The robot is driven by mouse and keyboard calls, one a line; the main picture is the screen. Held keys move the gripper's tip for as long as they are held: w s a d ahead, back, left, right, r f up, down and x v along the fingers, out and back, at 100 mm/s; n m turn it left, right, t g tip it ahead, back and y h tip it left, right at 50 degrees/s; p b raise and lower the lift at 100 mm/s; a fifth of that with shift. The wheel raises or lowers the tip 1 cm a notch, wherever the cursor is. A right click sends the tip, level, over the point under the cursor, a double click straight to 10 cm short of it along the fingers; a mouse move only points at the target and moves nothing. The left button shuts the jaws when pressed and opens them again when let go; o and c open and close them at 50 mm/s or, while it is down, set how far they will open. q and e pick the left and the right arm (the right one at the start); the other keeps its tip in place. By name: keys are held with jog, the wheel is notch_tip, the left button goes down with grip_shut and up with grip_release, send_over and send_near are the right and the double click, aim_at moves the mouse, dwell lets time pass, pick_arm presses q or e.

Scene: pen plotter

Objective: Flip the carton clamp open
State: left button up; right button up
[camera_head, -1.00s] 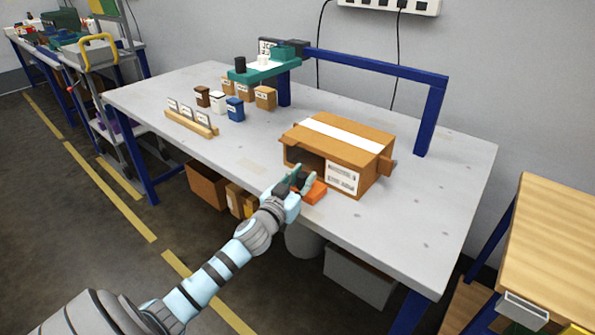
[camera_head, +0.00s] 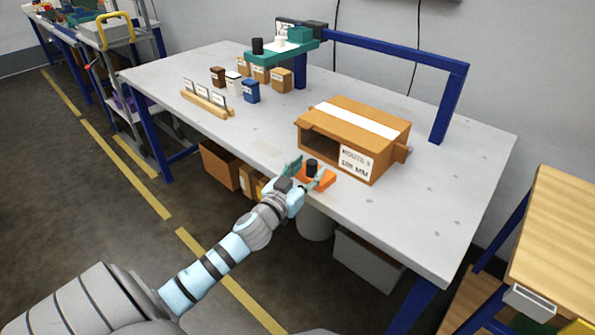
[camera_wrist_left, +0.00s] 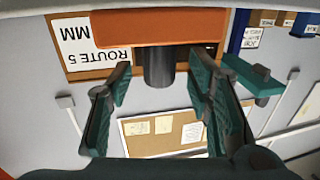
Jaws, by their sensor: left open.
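The clamp is an orange block (camera_head: 322,180) with a short black cylinder (camera_head: 312,166) standing up from it. It sits at the table's front edge, before the open end of the brown carton (camera_head: 372,132). My left gripper (camera_head: 309,172) is open, its teal fingers spread on either side of the cylinder. In the left wrist view, the orange part (camera_wrist_left: 160,27) crosses the top and the dark cylinder (camera_wrist_left: 158,68) lies between the open fingers (camera_wrist_left: 161,82). I cannot tell whether a finger touches it. My right gripper is not in view.
A blue frame (camera_head: 400,69) with a teal arm (camera_head: 268,55) stands behind the carton on the grey table (camera_head: 438,204). Small boxes and a wooden card rack (camera_head: 208,104) stand at the left. The table's right end is clear.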

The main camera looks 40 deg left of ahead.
pick_arm(q)
jog(key=s+d, duration=0.1)
jog(key=s, duration=0.9)
jog(key=shift+d, duration=0.2)
